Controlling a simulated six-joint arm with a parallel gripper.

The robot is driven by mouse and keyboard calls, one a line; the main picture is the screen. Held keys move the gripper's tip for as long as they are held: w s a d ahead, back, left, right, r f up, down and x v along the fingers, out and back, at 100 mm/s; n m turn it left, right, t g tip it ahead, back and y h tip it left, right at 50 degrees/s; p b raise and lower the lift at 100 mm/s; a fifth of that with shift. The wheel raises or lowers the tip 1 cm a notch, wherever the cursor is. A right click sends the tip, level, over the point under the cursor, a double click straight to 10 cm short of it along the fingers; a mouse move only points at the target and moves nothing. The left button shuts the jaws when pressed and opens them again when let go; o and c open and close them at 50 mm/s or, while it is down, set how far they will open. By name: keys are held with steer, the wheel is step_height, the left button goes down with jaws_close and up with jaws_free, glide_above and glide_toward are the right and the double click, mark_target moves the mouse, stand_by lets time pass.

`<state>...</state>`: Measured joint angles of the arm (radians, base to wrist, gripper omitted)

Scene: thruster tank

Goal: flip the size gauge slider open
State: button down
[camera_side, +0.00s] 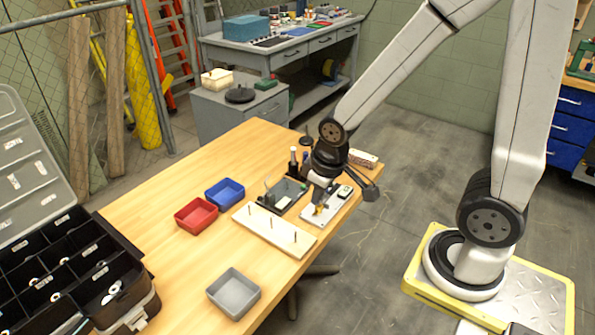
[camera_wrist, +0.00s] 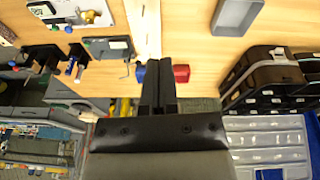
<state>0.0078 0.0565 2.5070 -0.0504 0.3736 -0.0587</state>
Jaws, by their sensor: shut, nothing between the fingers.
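The size gauge appears to be the pale plate (camera_side: 327,206) at the table's right edge, with a small yellow part (camera_side: 319,209) and a dark-and-green part on it. In the wrist view, a grey plate (camera_wrist: 62,8) with yellow, blue and green parts at the upper left seems to be the same one. I cannot make out which part is the slider or how it is set. My gripper (camera_side: 318,200) points down over or close to this plate, partly covering it; contact is unclear. In the wrist view, my gripper's fingers (camera_wrist: 158,68) are together and empty.
Red (camera_side: 196,215), blue (camera_side: 225,193) and grey (camera_side: 234,293) bins and an open black case (camera_side: 60,265) are further left.

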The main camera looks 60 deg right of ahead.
mark_target(327, 196)
steer(key=w+d+f+n+g+h, duration=0.3)
steer(key=w+d+f+n+h, duration=0.2)
steer(key=w+d+f+n, duration=0.7)
steer(key=w+n, duration=0.1)
steer(key=n, duration=0.1)
steer(key=shift+w+d+n, duration=0.2)
steer(key=shift+w+n, duration=0.15)
steer(key=shift+n, duration=0.05)
steer(key=shift+f, duration=0.1)
steer(key=x, duration=1)
steer(key=shift+s, duration=0.25)
steer(key=shift+s+d+r, duration=0.1)
steer(key=shift+d+r, duration=0.05)
steer(key=shift+d, duration=0.4)
steer(key=shift+s+d+r, duration=0.1)
steer(key=shift+d+r, duration=0.05)
steer(key=shift+d, duration=0.35)
steer(key=shift+s+d+r, duration=0.1)
steer(key=shift+d+r, duration=0.1)
steer(key=shift+d, duration=0.6)
